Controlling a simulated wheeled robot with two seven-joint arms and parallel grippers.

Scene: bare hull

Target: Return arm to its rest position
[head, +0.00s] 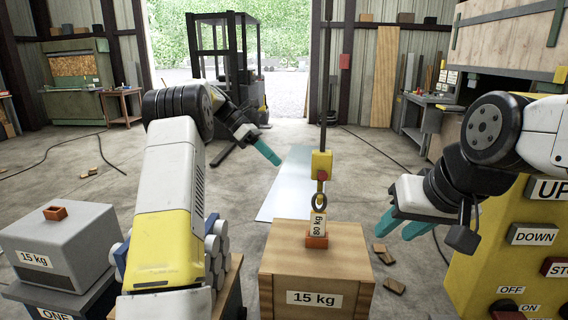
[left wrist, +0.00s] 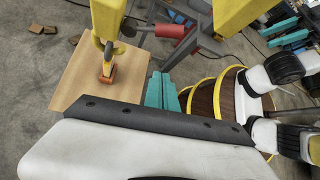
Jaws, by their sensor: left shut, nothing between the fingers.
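My left arm, white and yellow with a black joint, rises at the left of the head view. Its gripper (head: 265,152) points away to the right, with its teal fingers together and nothing between them. The closed teal fingers also show in the left wrist view (left wrist: 161,90). My right gripper (head: 402,224) is at the right of the head view, in front of the yellow control panel. Its two teal fingers are apart with nothing seen between them.
A wooden 15 kg crate (head: 315,270) stands in the middle, with a yellow hoist hook block (head: 321,165) hanging above its orange bracket (head: 317,241). A grey 15 kg box (head: 55,245) is at left. The control panel (head: 500,240) is at right. A forklift (head: 235,60) stands behind.

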